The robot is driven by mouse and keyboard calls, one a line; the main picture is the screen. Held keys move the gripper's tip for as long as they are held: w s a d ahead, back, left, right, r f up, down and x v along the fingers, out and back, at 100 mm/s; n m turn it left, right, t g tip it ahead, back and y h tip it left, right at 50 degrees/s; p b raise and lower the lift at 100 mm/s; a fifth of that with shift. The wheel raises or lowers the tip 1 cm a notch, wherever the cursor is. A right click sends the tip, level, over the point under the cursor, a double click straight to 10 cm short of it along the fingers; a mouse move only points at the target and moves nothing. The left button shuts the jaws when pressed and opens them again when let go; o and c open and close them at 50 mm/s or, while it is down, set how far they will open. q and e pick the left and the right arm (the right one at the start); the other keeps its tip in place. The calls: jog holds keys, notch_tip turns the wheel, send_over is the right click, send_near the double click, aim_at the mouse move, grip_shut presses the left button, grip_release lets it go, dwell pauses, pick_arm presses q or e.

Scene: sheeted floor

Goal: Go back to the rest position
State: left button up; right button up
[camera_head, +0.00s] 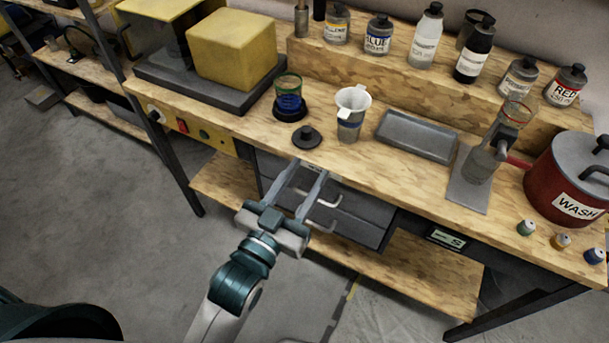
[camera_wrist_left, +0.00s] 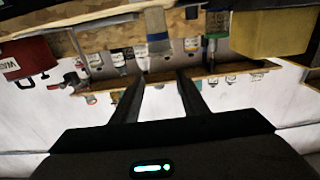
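My left gripper (camera_head: 310,172) is in front of the workbench's front edge, above the drawers. Its two fingers point toward the bench and stand apart with nothing between them. In the left wrist view, which looks upside down, the fingers of my left gripper (camera_wrist_left: 158,78) are also apart and empty. A white funnel cup (camera_head: 352,112) stands on the bench beyond the fingers, and a small black lid (camera_head: 306,137) lies nearer to them. Neither is touched. My right gripper is not in view.
The wooden bench (camera_head: 420,182) holds a red WASH pot (camera_head: 568,180), a grey tray (camera_head: 417,136), a green-rimmed jar (camera_head: 289,98) and a yellow block (camera_head: 232,50). Labelled bottles stand on the raised shelf (camera_head: 400,85). Drawers (camera_head: 345,212) sit below. The floor (camera_head: 110,210) at left is clear.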

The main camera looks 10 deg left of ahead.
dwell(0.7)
pick_arm(q)
jog(key=s+a+f+g+y, duration=0.1)
jog(key=s+a+f+g, duration=0.15)
jog(key=f, duration=1.25)
jog(key=s+a+f+g+y, duration=0.1)
jog(key=s+f+g, duration=0.15)
jog(key=f, duration=1.35)
jog(key=s+a+f+g+y, duration=0.15)
jog(key=f+g, duration=0.25)
jog(key=f, duration=1.1)
jog(key=s+a+f+g, duration=0.2)
jog(key=s+a+f, duration=0.1)
jog(key=s+f, duration=0.45)
jog(key=s+a+f+g, duration=0.1)
jog(key=s+a+f, duration=0.3)
jog(key=s+f, duration=0.35)
jog(key=s+a+f+g+y, duration=0.1)
jog(key=s+a+f+g, duration=0.1)
jog(key=s, duration=0.7)
jog(key=s+a+f+n+g+y, duration=0.1)
jog(key=s+a+f, duration=0.3)
jog(key=s, duration=0.5)
notch_tip(320, 180, down, 3)
jog(key=shift+s+a+r+g+b, duration=0.1)
jog(key=shift+s+a+g+b, duration=0.15)
jog(key=shift+g, duration=0.55)
